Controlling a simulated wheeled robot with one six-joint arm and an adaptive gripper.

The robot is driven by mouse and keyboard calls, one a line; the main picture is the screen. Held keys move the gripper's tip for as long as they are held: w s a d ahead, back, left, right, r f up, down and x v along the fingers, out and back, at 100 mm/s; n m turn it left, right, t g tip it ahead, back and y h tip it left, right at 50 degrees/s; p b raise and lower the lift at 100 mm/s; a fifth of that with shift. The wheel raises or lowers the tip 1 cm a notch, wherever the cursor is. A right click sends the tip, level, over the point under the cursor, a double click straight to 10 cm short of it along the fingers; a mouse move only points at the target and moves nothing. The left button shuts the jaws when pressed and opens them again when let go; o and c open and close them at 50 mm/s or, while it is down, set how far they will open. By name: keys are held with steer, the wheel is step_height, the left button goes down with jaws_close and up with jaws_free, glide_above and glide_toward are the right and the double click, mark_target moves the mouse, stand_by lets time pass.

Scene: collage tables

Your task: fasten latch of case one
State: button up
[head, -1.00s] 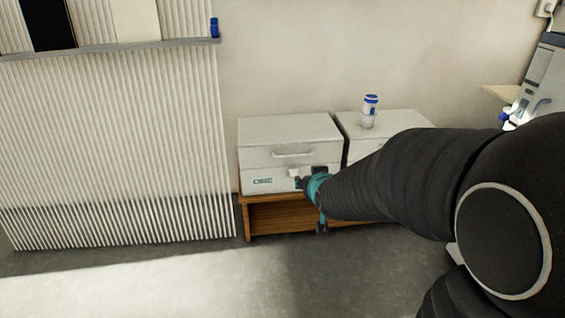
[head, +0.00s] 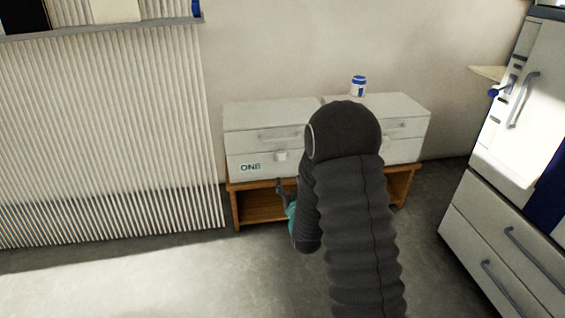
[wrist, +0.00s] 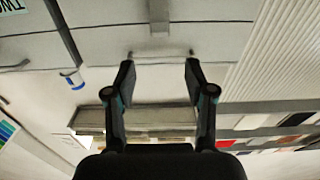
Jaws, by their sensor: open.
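Case one (head: 250,150), a pale box marked ONE, stands on a low wooden stand, with a handle (head: 277,136) and a small white latch (head: 281,156) on its front. In the wrist view, which appears upside down, case one's front (wrist: 105,38) fills the top centre, with the latch (wrist: 158,20) and the handle (wrist: 148,54) in line with the jaws. I cannot tell whether the latch is fastened. My gripper (wrist: 160,72) is open and empty, facing the front. In the head view it shows partly (head: 284,190), low and in front of the case; my arm hides the rest.
Case two (head: 405,115) stands to the right, partly behind my arm, with a white and blue jar (head: 358,87) on top. The wooden stand (head: 258,207) is open below. A ribbed panel (head: 110,130) is at left, grey drawers (head: 500,235) at right. Front floor is clear.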

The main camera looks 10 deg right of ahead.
mark_target(282, 160)
steer(key=w, duration=1.2)
steer(key=shift+w, duration=0.4)
